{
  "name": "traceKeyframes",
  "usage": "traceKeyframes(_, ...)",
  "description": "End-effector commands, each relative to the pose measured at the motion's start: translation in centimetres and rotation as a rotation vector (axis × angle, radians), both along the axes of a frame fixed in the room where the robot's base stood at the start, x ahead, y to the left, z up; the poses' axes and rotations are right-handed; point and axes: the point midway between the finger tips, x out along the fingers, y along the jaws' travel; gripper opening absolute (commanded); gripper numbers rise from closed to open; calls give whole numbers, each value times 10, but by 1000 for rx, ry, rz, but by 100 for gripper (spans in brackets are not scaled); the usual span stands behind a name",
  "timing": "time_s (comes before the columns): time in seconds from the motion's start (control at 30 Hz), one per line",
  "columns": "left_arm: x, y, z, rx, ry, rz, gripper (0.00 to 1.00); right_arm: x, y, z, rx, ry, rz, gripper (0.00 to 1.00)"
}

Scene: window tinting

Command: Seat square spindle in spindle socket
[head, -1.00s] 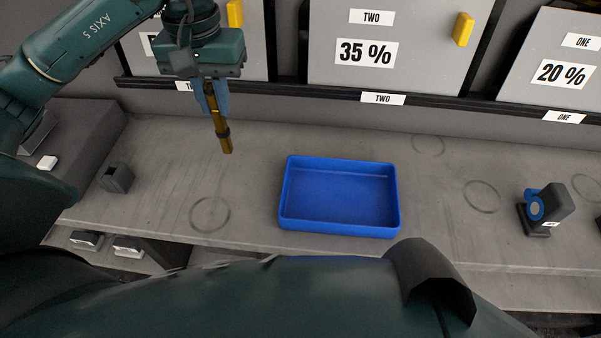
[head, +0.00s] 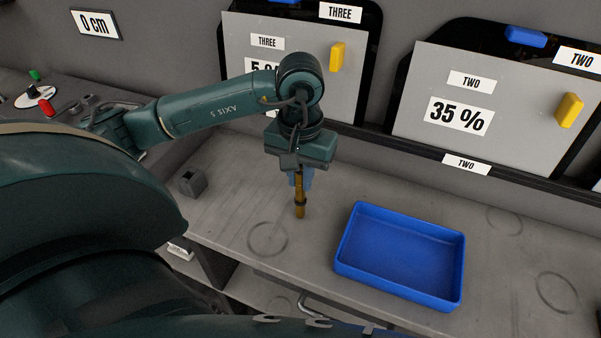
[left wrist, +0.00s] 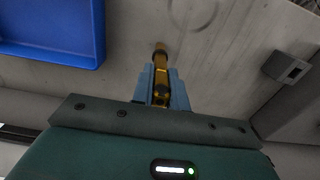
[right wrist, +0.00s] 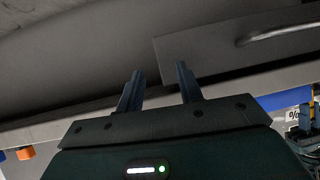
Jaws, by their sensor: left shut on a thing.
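My left gripper (head: 300,178) is shut on the brass square spindle (head: 299,197) and holds it pointing down above the grey bench. In the left wrist view the spindle (left wrist: 160,62) stands out between the blue fingers (left wrist: 161,88). The spindle socket looks to be the small dark grey block (head: 192,181) on the bench, left of the gripper and apart from it. It also shows in the left wrist view (left wrist: 287,68) at the right, with a square opening. My right gripper (right wrist: 158,82) is open and empty, in its wrist view only.
A blue tray (head: 349,266) stands on the bench to the right of the spindle. Grey panels with yellow handles (head: 569,110) stand along the back. The bench (head: 235,205) between socket and spindle is clear. A drawer handle (right wrist: 275,34) shows in the right wrist view.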

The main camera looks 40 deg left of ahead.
Motion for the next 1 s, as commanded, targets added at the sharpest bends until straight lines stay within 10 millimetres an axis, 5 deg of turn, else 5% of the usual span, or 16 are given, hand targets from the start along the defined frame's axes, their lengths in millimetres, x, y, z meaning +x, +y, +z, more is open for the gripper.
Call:
traceKeyframes(0.23, 0, 0, -6, 0, -1, 0, 0, 0, 0, -8, 3, 1, 0, 36)
traceKeyframes(0.27, 0, 0, -3, 0, 0, 0, 18, 0, 1, -5, 5, 0, 0, 36)
traceKeyframes(0.5, 0, 0, -3, 0, 0, 0, 37, 1, 3, -1, 9, -6, 3, 36)
traceKeyframes(0.87, 0, 0, 4, -1, -1, 0, 37, 2, 3, 6, 4, -8, 6, 36)
traceKeyframes(1.0, 1, 0, 27, 0, -8, 0, 37, 2, 3, 0, 3, -9, 8, 36)
